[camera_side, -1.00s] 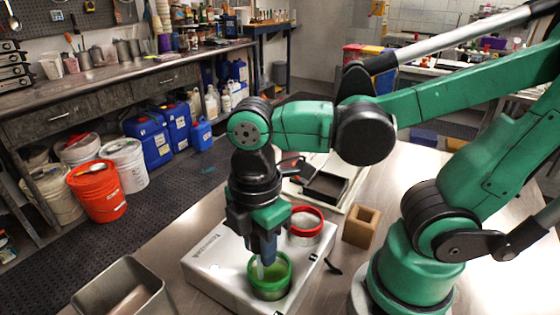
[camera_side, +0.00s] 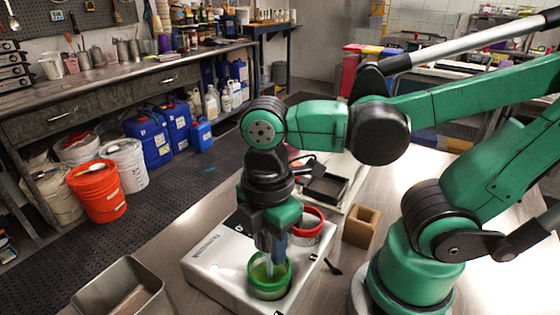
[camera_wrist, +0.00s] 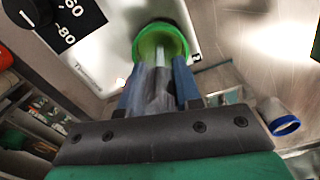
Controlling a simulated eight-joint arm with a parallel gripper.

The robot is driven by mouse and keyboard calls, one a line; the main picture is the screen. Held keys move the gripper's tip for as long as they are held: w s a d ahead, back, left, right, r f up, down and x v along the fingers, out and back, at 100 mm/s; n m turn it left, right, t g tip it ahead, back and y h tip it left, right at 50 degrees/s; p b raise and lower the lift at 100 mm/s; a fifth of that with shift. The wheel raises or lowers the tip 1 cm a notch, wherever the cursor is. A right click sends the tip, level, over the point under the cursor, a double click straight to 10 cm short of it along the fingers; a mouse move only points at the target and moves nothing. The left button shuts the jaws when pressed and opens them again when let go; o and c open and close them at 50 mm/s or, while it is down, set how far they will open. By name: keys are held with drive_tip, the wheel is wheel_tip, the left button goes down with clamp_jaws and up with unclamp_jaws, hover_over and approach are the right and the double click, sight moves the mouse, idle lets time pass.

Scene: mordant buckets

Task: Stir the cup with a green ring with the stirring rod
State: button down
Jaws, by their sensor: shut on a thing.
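The green-ringed cup (camera_side: 269,288) stands on the white hotplate-like box (camera_side: 215,262); it also shows in the wrist view (camera_wrist: 178,31). My gripper (camera_side: 272,243) points down just above the cup and is shut on the stirring rod (camera_side: 269,268). In the wrist view my gripper (camera_wrist: 160,82) has its blue fingers on either side of the pale rod (camera_wrist: 160,57). The rod's lower end is inside the cup's rim; its tip is hard to make out. A red-ringed cup (camera_side: 306,238) stands behind on the same box, partly hidden by my gripper.
A wooden block with a square hole (camera_side: 361,227) stands right of the box. A grey metal bin (camera_side: 97,293) is at the lower left. A black tray (camera_side: 326,187) lies behind. A small dark item (camera_side: 333,268) lies near the box's right edge.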

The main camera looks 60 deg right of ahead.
drive_tip(key=shift+r, duration=0.15)
drive_tip(key=shift+r, duration=3.6)
drive_tip(key=shift+r, duration=1.5)
